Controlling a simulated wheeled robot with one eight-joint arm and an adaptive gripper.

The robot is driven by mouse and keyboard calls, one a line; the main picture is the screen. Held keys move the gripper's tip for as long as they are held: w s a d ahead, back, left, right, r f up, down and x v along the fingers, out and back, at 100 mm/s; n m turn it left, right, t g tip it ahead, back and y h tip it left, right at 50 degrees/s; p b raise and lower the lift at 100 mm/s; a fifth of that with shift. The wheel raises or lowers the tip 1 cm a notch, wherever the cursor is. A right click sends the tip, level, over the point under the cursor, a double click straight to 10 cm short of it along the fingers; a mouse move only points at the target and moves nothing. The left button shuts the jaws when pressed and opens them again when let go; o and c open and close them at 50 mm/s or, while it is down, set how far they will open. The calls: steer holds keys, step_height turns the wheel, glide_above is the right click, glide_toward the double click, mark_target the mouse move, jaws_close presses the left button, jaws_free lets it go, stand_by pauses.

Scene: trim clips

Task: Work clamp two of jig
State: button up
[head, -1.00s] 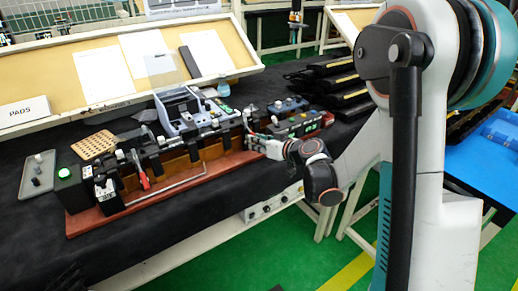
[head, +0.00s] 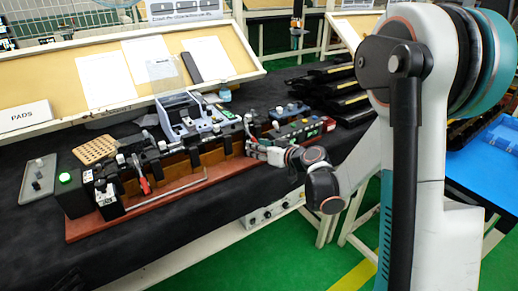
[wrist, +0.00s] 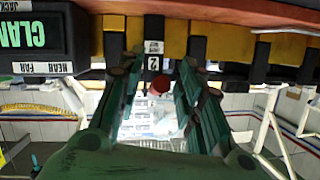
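The jig is a long red-brown base (head: 85,229) with a row of black clamp blocks, standing on the dark bench. A clamp with a red handle (head: 142,185) shows toward its left end. My gripper (head: 256,148) is at the front of the jig's right part. In the wrist view, my gripper (wrist: 156,75) has its two green fingers apart. A red-tipped handle (wrist: 158,86) shows between them, below a black block with the label "2" (wrist: 153,63). I cannot tell whether the fingers touch the handle.
A grey fixture (head: 180,112) stands behind the jig. Black trays (head: 335,85) are stacked at the right. A grey tray (head: 39,178) lies left.

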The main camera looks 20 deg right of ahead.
steer(key=v, duration=1.2)
steer(key=shift+f, duration=0.1)
